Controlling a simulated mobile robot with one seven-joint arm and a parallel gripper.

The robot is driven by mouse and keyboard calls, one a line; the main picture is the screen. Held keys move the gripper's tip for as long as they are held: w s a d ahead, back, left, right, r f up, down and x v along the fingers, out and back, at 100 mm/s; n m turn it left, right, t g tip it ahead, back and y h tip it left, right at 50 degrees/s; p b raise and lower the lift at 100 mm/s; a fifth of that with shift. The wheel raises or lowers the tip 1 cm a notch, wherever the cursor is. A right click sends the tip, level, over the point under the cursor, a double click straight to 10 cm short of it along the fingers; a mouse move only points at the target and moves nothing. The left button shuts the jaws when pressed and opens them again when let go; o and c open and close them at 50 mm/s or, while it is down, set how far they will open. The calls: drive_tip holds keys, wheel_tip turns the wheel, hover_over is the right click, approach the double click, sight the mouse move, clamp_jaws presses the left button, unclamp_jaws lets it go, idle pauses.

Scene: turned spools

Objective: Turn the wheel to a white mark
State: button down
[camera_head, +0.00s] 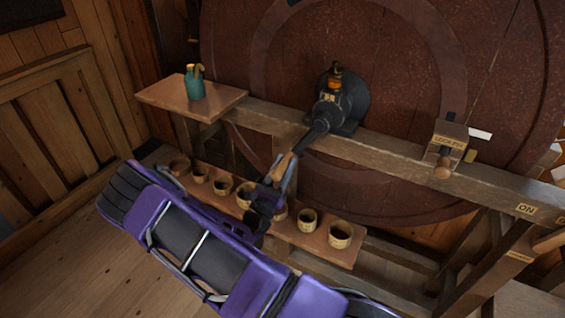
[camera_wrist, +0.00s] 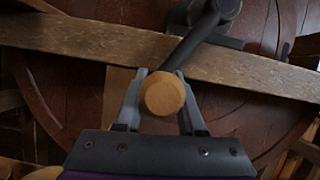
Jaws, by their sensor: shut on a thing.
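The large dark red wooden wheel (camera_head: 280,60) fills the back of the head view, and part of it shows in the wrist view (camera_wrist: 45,95). A black hub (camera_head: 338,105) with a crank arm (camera_head: 318,130) sits in front of it. The crank points down and left to a wooden handle (camera_head: 284,163). My gripper (camera_head: 279,174) is shut on this handle; in the wrist view the handle's round end (camera_wrist: 165,94) sits between the two fingers. A white mark (camera_head: 480,134) shows on the wheel at the right, just above the beam.
A wooden beam (camera_head: 390,150) crosses before the wheel, with a labelled block and knob (camera_head: 448,143) on it. A shelf (camera_head: 160,92) holds a teal pot (camera_head: 194,84). Several small tubs, one at the right end (camera_head: 340,234), stand on a low plank beneath my arm.

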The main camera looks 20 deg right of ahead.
drive_tip(key=c, duration=0.5)
unclamp_jaws()
drive_tip(key=shift+w+r, duration=0.1)
drive_tip(key=shift+a, duration=0.1)
drive_tip(key=b+v, duration=0.1)
drive_tip(key=v, duration=1.6)
drive_tip(key=shift+s, duration=0.3)
